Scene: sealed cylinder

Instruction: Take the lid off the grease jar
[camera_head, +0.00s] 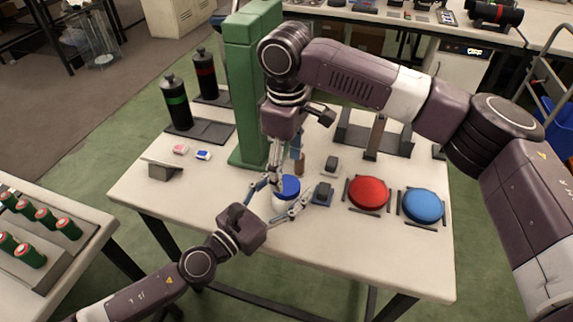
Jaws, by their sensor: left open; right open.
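The grease jar (284,202) is a small white jar with a blue lid (289,187), upright on the white table near its front middle. My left gripper (278,194) reaches in from the lower left. It is open, with one finger on each side of the jar; I cannot tell whether they touch it. My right gripper (286,174) points down from above, open, with its fingertips close to the blue lid. Contact with the lid cannot be made out. The grippers hide part of the jar.
A red round button (369,193) and a blue one (422,206) lie to the right. A small dark block (322,193) is close beside the jar. A green column (246,90) stands behind left, with two dark bottles (177,104) (206,76) beyond.

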